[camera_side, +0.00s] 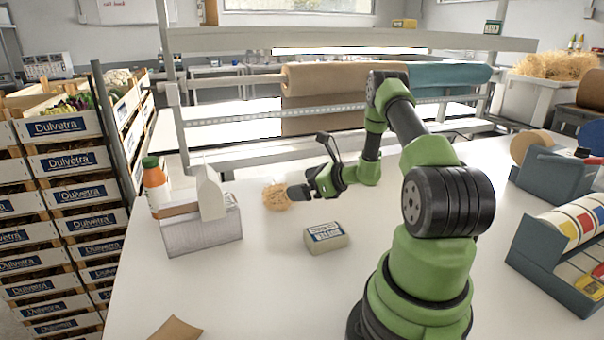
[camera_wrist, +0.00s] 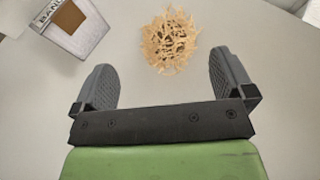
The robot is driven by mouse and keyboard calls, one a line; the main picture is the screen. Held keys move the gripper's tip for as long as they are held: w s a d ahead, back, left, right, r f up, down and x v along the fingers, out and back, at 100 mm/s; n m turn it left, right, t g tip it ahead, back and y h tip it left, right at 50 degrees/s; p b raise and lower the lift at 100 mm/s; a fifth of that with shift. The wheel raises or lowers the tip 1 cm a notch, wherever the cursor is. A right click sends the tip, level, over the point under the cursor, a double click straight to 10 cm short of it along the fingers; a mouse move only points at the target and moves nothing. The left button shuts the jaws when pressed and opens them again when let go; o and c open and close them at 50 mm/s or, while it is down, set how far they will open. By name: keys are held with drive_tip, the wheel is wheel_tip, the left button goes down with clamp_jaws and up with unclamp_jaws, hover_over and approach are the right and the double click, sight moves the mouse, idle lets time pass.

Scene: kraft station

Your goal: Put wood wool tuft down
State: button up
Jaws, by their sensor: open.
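The wood wool tuft (camera_side: 276,197) is a small tangled straw-coloured clump on the white table, right of the grey-white box. In the wrist view the tuft (camera_wrist: 170,41) lies ahead of the fingertips, roughly centred between them. My gripper (camera_side: 296,192) is beside the tuft on its right in the side view. In the wrist view my gripper (camera_wrist: 166,75) has its two grey fingers spread wide, with bare table between them. It is open and holds nothing. The side view does not show clearly whether a finger touches the tuft.
A grey-white box (camera_side: 203,232) stands left of the tuft, with an orange-and-green bottle (camera_side: 155,184) behind it. A small labelled block (camera_side: 326,236) lies in front of my gripper. A brown paper piece (camera_side: 176,329) lies near the front edge. The front middle of the table (camera_side: 260,290) is clear.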

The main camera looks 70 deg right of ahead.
drive_tip(key=w+a+r+n+g+y, duration=0.3)
drive_tip(key=a+r+n+g+y, duration=0.3)
drive_tip(key=a+r+n, duration=1.2)
drive_tip(key=s+a+r+n+g, duration=0.1)
drive_tip(key=s+a+r+n, duration=0.15)
drive_tip(key=a, duration=0.35)
drive_tip(key=s+a+r+n+g, duration=0.1)
drive_tip(key=s+a+n, duration=0.1)
drive_tip(key=s+a, duration=0.25)
drive_tip(key=s+a+r+n+t+h, duration=0.1)
drive_tip(key=s+n, duration=0.3)
drive_tip(key=s, duration=0.1)
drive_tip(key=s+a+r+n+h, duration=0.1)
drive_tip(key=s+a+n+h, duration=0.1)
drive_tip(key=s+n, duration=0.3)
drive_tip(key=shift+s+r+t+h, duration=0.25)
drive_tip(key=shift+r+t+h, duration=0.05)
drive_tip(key=shift+r+t, duration=0.1)
drive_tip(key=shift+a+n, duration=0.1)
drive_tip(key=shift+n, duration=0.15)
